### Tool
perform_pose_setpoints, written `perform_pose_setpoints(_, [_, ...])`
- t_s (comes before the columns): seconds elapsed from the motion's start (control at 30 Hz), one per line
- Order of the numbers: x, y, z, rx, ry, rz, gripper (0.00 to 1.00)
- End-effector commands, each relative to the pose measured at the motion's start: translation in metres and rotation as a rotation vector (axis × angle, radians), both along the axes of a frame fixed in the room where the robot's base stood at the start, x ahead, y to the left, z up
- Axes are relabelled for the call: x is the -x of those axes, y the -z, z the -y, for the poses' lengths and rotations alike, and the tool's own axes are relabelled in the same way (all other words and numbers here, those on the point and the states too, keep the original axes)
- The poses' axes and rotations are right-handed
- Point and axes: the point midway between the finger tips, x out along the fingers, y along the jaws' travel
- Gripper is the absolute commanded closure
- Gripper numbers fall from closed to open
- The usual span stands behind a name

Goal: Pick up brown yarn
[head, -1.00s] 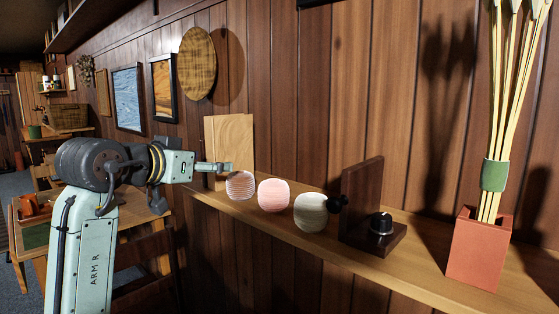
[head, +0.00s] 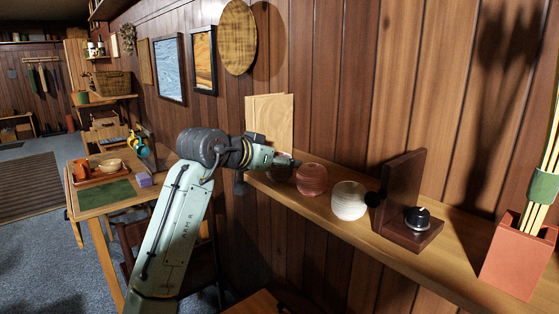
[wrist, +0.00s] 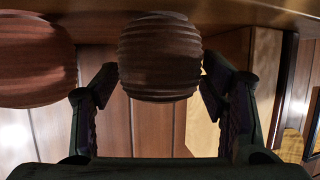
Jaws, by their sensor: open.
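The brown yarn (wrist: 160,57) is a ridged, dark brown ball, seen between my gripper's fingers in the wrist view. In the head view the brown yarn (head: 280,173) is the leftmost of three balls on the shelf, partly hidden by my gripper (head: 290,162). My gripper also shows in the wrist view (wrist: 160,80), with its two fingers spread apart on either side of the ball. I cannot tell whether a finger touches it. A reddish yarn ball (head: 312,180) sits just right of it, and in the wrist view the reddish ball (wrist: 35,58) is at the left.
A cream yarn ball (head: 349,201) and a dark wooden bookend (head: 402,190) with a black knob (head: 418,218) stand farther right on the wooden shelf (head: 455,268). A light wooden board (head: 273,118) leans on the wall behind. A red planter (head: 518,262) stands at the far right.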

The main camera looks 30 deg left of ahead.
Motion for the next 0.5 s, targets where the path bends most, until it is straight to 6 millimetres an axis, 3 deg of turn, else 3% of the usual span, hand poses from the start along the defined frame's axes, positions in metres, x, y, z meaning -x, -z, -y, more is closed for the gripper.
perform_pose_setpoints(0.27, [-0.0033, 0.0018, 0.0003, 0.0, 0.0, 0.002, 0.34])
perform_pose_setpoints(0.5, [-0.0032, 0.0017, 0.0003, 0.0, 0.0, 0.001, 0.5])
